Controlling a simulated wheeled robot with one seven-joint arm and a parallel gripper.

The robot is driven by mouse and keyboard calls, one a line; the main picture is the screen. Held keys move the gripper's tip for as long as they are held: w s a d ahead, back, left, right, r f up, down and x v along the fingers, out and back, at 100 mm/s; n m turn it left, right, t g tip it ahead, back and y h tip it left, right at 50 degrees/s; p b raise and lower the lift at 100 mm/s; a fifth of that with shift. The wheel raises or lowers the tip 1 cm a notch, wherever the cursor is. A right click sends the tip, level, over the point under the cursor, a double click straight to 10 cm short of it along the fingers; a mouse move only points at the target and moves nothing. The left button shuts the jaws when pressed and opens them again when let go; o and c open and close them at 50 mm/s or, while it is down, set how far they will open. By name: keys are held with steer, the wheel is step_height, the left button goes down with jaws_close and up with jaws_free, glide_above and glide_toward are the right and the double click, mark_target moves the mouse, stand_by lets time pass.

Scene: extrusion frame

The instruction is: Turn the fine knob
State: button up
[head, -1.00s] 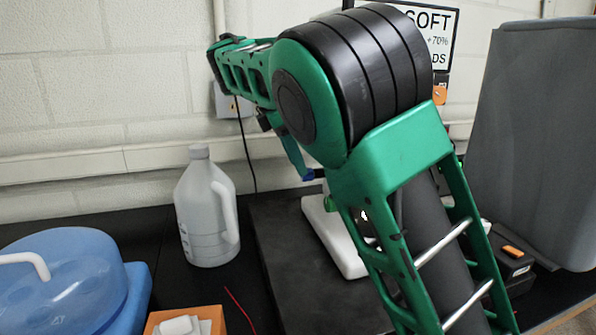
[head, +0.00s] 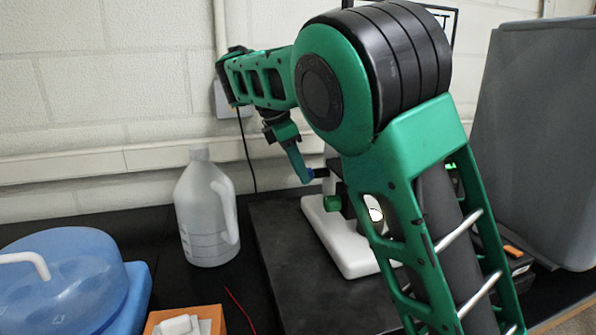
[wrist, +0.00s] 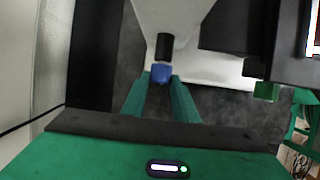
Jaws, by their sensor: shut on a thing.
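A white microscope (head: 350,255) stands on a dark mat, partly hidden behind my arm. A small blue knob (head: 308,175) sits on the end of a black shaft or knob on its side. It also shows in the wrist view (wrist: 161,74), with the black part (wrist: 164,46) behind it. My gripper (head: 301,176) is shut on the blue knob, its green fingertips on both sides of it; the fingertips also show in the wrist view (wrist: 159,84). I cannot tell how far the knob is turned. A green knob (head: 331,204) is lower on the microscope.
A grey-white jug (head: 206,210) stands left of the mat (head: 290,270). A blue lidded container (head: 65,285) and an orange box (head: 210,318) are at the front left. A large grey bin (head: 535,140) stands at the right. A wall is behind.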

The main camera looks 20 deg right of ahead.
steer(key=shift+t, duration=0.4)
steer(key=m+t, duration=0.1)
steer(key=t, duration=0.2)
steer(key=s+t, duration=0.1)
steer(key=t, duration=0.3)
steer(key=f+m+t, duration=0.1)
steer(key=t, duration=0.2)
steer(key=shift+s+m+h, duration=0.3)
steer(key=shift+h, duration=0.1)
steer(key=shift+t, duration=0.3)
steer(key=o, duration=1.1)
steer(key=shift+c, duration=0.2)
